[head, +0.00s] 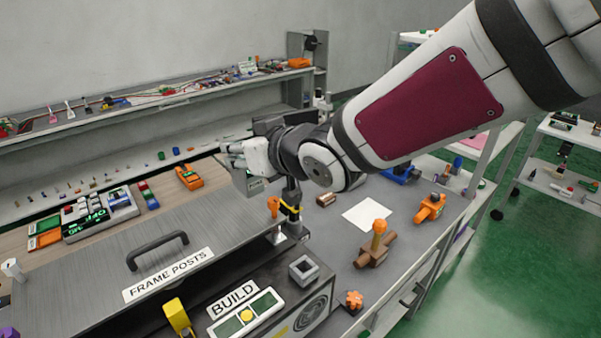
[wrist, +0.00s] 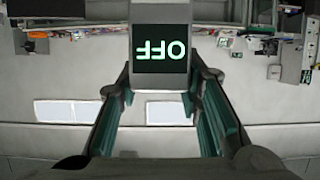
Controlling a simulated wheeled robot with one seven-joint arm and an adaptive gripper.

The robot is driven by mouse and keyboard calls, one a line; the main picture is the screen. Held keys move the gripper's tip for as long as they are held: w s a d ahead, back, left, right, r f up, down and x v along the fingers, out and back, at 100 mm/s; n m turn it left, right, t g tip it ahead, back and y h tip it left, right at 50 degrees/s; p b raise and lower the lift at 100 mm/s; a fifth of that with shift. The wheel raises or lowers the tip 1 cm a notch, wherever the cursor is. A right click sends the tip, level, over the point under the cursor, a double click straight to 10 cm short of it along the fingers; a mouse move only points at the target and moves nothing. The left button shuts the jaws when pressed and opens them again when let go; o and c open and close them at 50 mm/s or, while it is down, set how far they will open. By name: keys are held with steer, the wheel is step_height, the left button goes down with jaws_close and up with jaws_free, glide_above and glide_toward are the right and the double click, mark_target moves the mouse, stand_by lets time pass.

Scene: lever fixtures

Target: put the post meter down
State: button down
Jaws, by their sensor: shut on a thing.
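The post meter (wrist: 165,52) is a grey box with a dark screen. The screen shows "OFF" in pale green, upside down in the wrist view. My gripper (wrist: 162,78) is shut on it, with a finger at each side. In the head view my gripper (head: 240,150) is above the back of the bench, and the grey meter (head: 247,184) hangs below the fingers, partly hidden. The head view does not clearly show whether its underside touches anything.
A dark post with an orange knob (head: 291,205) stands just right of the meter. An orange tool (head: 188,177) and a green-display device (head: 100,213) lie to the left. The FRAME POSTS cover (head: 110,270) is in front. A white sheet (head: 367,214) lies to the right.

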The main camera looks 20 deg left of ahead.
mark_target(250, 187)
steer(key=shift+f+p, duration=0.5)
steer(key=shift+f, duration=3.45)
steer(key=shift+f, duration=0.15)
steer(key=c, duration=1.1)
jaws_free()
